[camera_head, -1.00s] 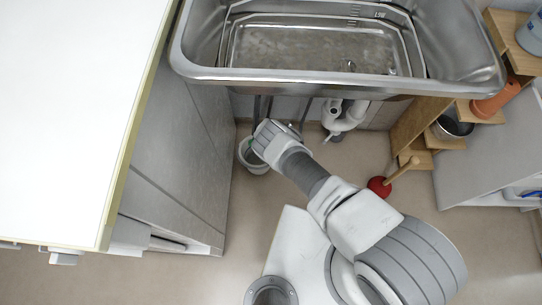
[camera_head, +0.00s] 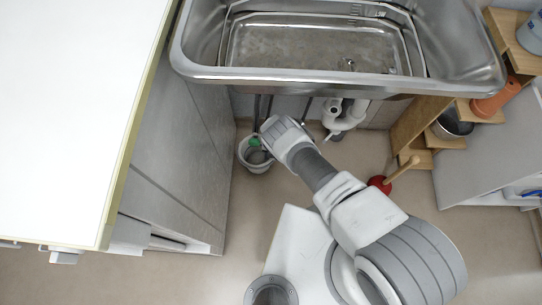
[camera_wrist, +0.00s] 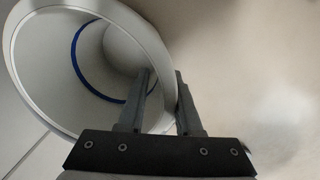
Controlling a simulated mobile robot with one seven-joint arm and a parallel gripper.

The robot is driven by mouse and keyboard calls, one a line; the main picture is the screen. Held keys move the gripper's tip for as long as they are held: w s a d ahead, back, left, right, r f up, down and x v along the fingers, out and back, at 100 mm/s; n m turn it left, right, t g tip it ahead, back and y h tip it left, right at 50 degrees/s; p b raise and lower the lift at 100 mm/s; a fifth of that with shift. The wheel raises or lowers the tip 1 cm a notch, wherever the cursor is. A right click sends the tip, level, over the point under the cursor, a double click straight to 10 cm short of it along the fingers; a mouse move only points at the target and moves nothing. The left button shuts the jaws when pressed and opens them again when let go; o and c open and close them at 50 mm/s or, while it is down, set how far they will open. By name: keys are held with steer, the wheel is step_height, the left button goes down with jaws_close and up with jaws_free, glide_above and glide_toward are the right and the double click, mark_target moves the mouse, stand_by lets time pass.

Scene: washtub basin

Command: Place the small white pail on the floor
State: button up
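The small white pail (camera_head: 256,166) is below the basin's front edge, close to the grey cabinet. It looks upright at floor level, though its base contact is hard to see. In the wrist view, the pail (camera_wrist: 48,75) shows its open mouth and a blue ring inside. My gripper (camera_head: 266,142) is at the pail's right side in the head view, partly covering it. In the wrist view, my gripper's fingers (camera_wrist: 163,76) are apart, one inside the mouth and one outside, with the rim between them. A green patch shows at the pail's mouth.
The steel basin (camera_head: 300,76) overhangs the area, with white drain pipes (camera_head: 343,117) behind. A grey cabinet (camera_head: 180,150) stands left. A red plunger (camera_head: 380,185) and wooden shelves (camera_head: 425,120) are right. The floor (camera_head: 245,205) in front of the pail is clear.

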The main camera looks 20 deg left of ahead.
steer(key=shift+s+d+r, duration=0.1)
steer(key=shift+s+r, duration=0.1)
steer(key=shift+r, duration=0.05)
stand_by(0.4)
steer(key=shift+w+r, duration=0.25)
steer(key=shift+r, duration=0.35)
step_height(320, 180, up, 7)
steer(key=p, duration=0.5)
steer(key=shift+d+p, duration=0.2)
steer(key=shift+p, duration=0.2)
